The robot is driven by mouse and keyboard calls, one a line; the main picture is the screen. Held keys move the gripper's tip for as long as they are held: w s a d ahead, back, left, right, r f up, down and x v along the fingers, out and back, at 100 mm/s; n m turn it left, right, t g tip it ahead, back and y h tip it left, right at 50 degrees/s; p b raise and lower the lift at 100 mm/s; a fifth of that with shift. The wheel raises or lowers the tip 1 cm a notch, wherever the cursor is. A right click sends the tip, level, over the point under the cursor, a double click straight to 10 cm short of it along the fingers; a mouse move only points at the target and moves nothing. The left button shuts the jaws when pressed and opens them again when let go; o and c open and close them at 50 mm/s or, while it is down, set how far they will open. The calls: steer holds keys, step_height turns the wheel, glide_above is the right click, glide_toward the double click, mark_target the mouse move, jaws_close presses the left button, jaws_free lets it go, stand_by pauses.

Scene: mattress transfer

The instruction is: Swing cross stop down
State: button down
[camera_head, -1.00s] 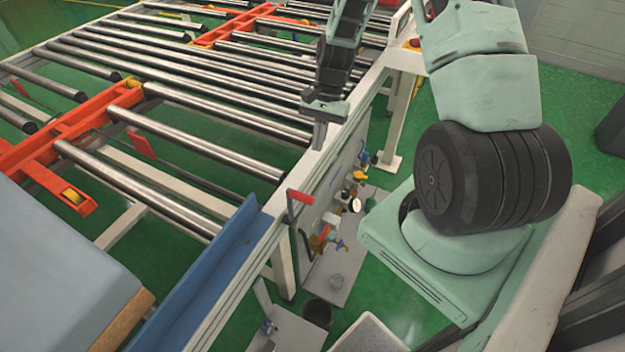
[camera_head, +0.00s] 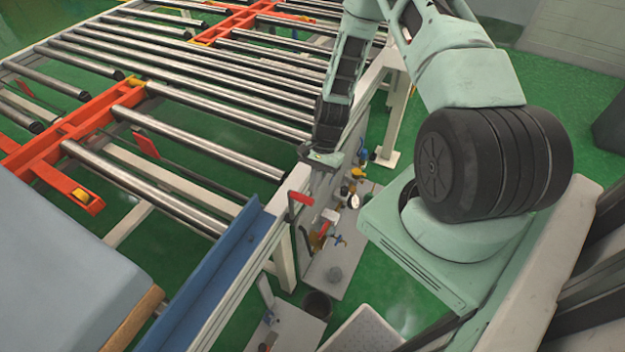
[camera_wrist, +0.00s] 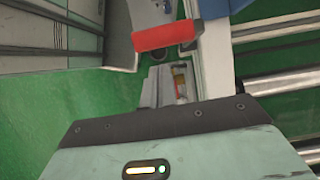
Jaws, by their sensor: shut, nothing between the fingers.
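A red handle (camera_head: 301,197) stands at the near side rail of the roller conveyor. It shows large in the wrist view (camera_wrist: 167,37), ahead of my gripper. A blue angled bar (camera_head: 205,277) runs along the conveyor's near end, beside the handle; a bit of blue (camera_wrist: 222,7) shows at the top of the wrist view. I cannot tell which part is the cross stop. My gripper (camera_head: 317,184) is shut and empty, pointing down just beyond the handle and apart from it. Its fingertips are small and hard to make out.
A grey-blue mattress-like block (camera_head: 60,265) lies at the lower left. The conveyor has steel rollers (camera_head: 205,135) and orange-red frames (camera_head: 75,128). Valves and a gauge (camera_head: 352,201) sit on a panel below the rail.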

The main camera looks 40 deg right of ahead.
steer(key=shift+s+a+r, duration=0.1)
steer(key=shift+s+a, duration=0.1)
steer(key=shift+a, duration=0.45)
steer(key=shift+a, duration=0.1)
